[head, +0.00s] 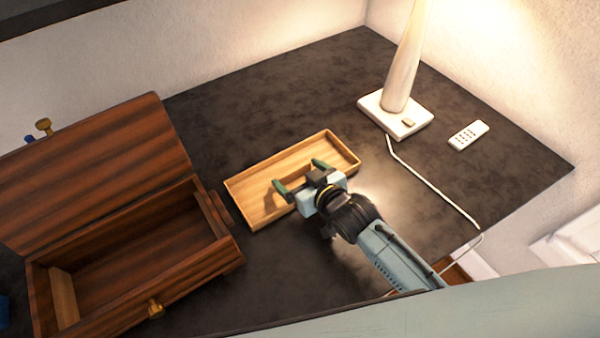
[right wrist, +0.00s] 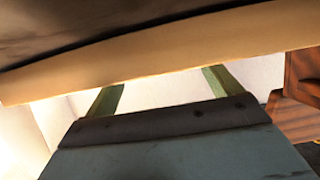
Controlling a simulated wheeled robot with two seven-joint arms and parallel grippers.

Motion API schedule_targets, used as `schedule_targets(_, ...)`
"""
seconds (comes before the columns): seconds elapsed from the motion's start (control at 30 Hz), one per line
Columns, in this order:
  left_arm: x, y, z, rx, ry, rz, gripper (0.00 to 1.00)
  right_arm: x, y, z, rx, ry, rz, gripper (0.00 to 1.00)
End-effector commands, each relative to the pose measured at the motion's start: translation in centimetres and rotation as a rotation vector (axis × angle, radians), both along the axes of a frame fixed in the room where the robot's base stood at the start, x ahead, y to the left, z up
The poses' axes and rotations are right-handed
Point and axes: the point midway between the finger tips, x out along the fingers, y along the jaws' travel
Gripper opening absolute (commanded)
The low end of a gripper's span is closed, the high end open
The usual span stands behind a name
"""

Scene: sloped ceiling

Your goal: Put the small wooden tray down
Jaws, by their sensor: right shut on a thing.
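The small wooden tray (head: 345,149) is a shallow, light-brown rectangle, seen over the dark tabletop in the middle of the head view. My right gripper (head: 299,175) reaches it from the lower right and is shut on it near its front long side. In the right wrist view, a pale wooden band of the tray (right wrist: 170,48) crosses above and in front of my fingers (right wrist: 162,92), hiding their tips. I cannot tell whether the tray touches the tabletop. My left gripper is not in view.
An open dark wooden chest (head: 100,185) with a raised lid stands on the left, close to the tray. A white lamp (head: 398,112) with a cord and a white remote (head: 468,135) are at the right. Bare dark tabletop (head: 270,95) lies behind the tray.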

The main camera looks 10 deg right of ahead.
Motion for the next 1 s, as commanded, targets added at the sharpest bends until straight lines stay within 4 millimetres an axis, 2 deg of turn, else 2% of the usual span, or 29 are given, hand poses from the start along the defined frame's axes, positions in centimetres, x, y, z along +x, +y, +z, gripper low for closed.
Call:
schedule_targets(0.03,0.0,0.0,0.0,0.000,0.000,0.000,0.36,0.0,0.0,0.1,0.000,-0.001,0.000,0.93)
schedule_targets(0.1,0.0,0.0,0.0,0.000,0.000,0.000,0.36,0.0,0.0,0.1,0.000,-0.001,0.000,1.00)
schedule_targets(0.33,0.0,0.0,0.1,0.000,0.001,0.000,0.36,0.0,0.0,0.2,0.000,-0.001,0.000,1.00)
schedule_targets(0.47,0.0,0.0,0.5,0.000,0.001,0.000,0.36,0.0,0.0,1.4,0.002,-0.004,0.001,1.00)
schedule_targets(0.8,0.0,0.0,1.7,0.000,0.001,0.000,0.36,-6.2,-2.5,4.0,0.000,0.002,0.001,1.00)
schedule_targets(1.0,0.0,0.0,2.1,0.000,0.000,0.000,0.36,-9.0,-3.7,5.3,0.000,0.001,0.000,1.00)
